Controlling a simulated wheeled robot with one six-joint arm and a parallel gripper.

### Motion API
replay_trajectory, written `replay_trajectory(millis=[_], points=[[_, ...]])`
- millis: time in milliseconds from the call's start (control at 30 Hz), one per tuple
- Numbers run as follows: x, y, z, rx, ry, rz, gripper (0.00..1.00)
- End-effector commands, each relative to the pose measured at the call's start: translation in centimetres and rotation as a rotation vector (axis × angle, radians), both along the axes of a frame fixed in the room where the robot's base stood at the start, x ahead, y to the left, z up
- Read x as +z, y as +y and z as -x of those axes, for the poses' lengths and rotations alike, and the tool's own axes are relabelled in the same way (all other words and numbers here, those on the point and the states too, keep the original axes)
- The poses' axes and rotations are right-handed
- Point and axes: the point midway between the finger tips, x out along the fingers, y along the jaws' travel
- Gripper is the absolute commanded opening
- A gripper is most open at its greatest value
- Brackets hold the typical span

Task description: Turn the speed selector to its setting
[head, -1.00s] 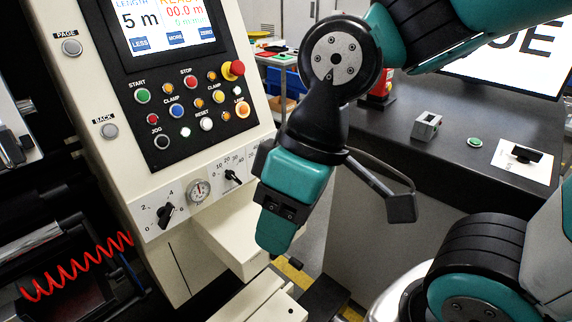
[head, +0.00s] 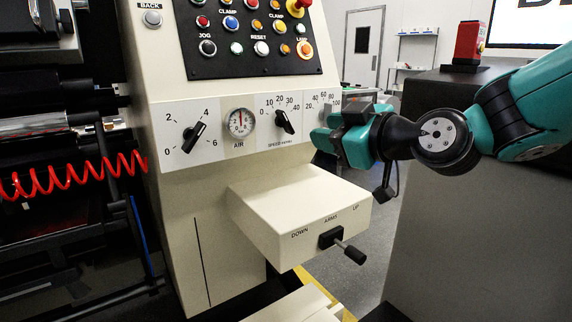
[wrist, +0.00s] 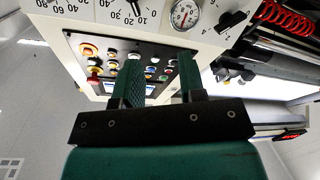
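The speed selector (head: 285,122) is a black pointer knob on a white plate marked 0 to 40, with "SPEED m/min" under it. It slants from upper left to lower right; its exact reading is too small to tell. My gripper (head: 326,130) is to the right of this knob, in front of the plate marked up to 100, and hides that plate's lower part. In the wrist view the two green fingers of my gripper (wrist: 161,82) stand apart with nothing between them. The speed selector (wrist: 135,7) shows there at the top edge, partly cut off, beyond the fingers.
Left of the selector are the AIR gauge (head: 239,122) and a second black knob (head: 195,137) marked 0 to 6. A cream box (head: 300,205) with a lever (head: 345,246) juts out below. Push buttons (head: 261,48) are above. A dark counter (head: 430,90) stands right.

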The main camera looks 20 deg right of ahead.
Motion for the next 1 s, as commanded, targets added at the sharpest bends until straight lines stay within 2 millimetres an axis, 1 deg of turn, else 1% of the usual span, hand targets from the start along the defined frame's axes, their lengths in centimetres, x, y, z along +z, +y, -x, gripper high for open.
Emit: replay_trajectory(millis=[33,67,133,233,333,433,567,800,1000], points=[[-1.8,-0.8,-0.4,-0.028,-0.043,0.008,0.37],[-2.0,-1.3,-0.6,-0.041,-0.066,0.013,0.37],[-2.1,-2.0,-0.9,-0.068,-0.11,0.024,0.37],[-1.9,-2.6,-1.3,-0.089,-0.143,0.035,0.37],[-1.6,-2.5,-1.9,-0.093,-0.152,0.037,0.37],[-1.5,-2.0,-3.3,-0.089,-0.15,0.036,0.37],[-1.5,-1.1,-5.9,-0.089,-0.149,0.036,0.37],[-1.6,0.7,-11.2,-0.09,-0.149,0.036,0.37],[-1.6,1.9,-15.0,-0.092,-0.15,0.035,0.37]])
